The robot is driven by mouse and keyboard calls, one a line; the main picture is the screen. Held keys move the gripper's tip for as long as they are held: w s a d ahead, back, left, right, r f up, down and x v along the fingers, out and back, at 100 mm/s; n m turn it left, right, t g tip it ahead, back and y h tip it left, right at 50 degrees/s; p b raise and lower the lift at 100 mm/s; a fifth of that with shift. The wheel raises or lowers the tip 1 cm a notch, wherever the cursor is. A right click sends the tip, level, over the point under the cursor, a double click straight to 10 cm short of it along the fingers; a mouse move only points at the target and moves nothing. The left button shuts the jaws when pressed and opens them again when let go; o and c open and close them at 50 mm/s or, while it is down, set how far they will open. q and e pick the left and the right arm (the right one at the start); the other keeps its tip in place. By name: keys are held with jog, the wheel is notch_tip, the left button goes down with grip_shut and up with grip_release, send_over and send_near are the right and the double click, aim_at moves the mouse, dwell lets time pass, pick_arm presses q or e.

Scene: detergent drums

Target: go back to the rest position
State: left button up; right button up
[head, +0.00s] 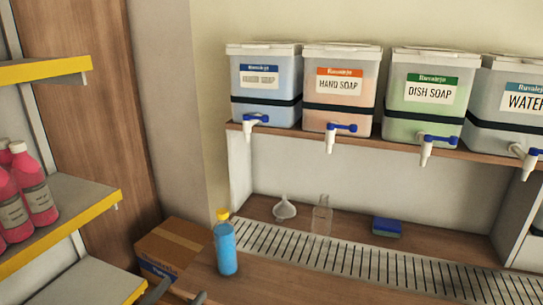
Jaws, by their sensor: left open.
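Two grey fingertips of my left gripper (177,295) show at the bottom edge, left of centre. They are apart, with nothing visible between them; the rest of the gripper is out of frame. A blue bottle with a yellow cap (225,250) stands upright on the wooden counter (290,285), up and to the right of the fingertips and apart from them. My right gripper is not in view.
Drums labelled hand soap (340,112), dish soap (425,115) and water (515,125) stand on a shelf beside a blue drum (264,108), taps forward. Below are a funnel (284,209), clear bottle (321,220), sponge (387,227) and drain grate (340,257). A carton (170,247) and pink-bottle shelves (75,205) are left.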

pick_arm(q)
jog(key=s+a+f+n+g+y+p, duration=0.1)
jog(key=s+f+g+y, duration=0.15)
jog(key=f, duration=1.25)
jog(key=s+a+f+n+g+y+p, duration=0.1)
jog(key=s+a+f+g+y, duration=0.15)
jog(key=f, duration=1.25)
jog(key=s+d+f+g, duration=0.2)
jog(key=s+f+g, duration=0.1)
jog(key=s+f, duration=0.9)
jog(key=s+d+f+g+p, duration=0.1)
jog(key=s+d+f+g, duration=0.2)
jog(key=s+f, duration=0.8)
jog(key=shift+s+d+f+g, duration=0.3)
jog(key=shift+s+f, duration=0.1)
jog(key=shift+s, duration=0.2)
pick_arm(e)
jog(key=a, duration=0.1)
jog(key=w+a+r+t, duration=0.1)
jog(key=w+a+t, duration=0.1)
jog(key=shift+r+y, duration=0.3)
